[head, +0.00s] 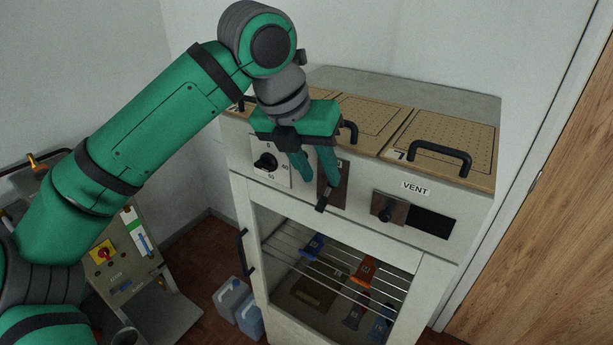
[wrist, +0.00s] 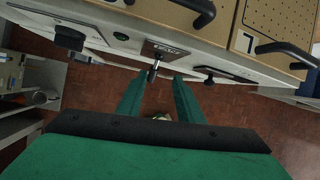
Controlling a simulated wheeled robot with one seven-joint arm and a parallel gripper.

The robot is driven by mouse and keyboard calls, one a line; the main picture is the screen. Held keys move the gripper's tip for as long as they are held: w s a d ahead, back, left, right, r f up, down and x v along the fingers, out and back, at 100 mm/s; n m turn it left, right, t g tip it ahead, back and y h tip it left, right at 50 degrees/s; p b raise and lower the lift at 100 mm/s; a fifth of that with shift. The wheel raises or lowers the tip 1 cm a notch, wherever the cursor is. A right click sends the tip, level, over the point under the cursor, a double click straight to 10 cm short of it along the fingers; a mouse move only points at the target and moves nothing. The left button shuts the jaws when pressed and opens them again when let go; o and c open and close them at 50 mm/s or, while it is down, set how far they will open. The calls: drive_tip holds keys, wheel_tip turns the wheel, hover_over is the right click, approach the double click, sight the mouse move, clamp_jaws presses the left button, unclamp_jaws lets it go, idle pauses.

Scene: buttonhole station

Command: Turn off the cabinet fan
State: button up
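The white cabinet (head: 245,205) has a front panel with several controls. A dark lever (head: 322,201) stands out from a brown plate (head: 340,194), partly hidden behind my fingers; the plate's lettering is too blurred to read in the wrist view (wrist: 165,49). My gripper (head: 316,190) is pointing down at this plate, its two green fingers apart and empty. In the wrist view the lever (wrist: 154,70) shows between the fingertips, nearer the left one; contact cannot be told. A knob (head: 388,211) labelled VENT is further right.
A numbered dial (head: 265,162) is left of the lever. Black handles (head: 440,157) stand on the perforated top lids. Below, a wire rack (head: 345,265) holds coloured items. A control box (head: 105,255) and jugs (head: 238,300) stand at left.

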drive_tip(key=s+a+r, duration=0.1)
drive_tip(key=a+r, duration=0.6)
drive_tip(key=r, duration=0.1)
drive_tip(key=shift+s+n, duration=0.2)
drive_tip(key=shift+n, duration=0.2)
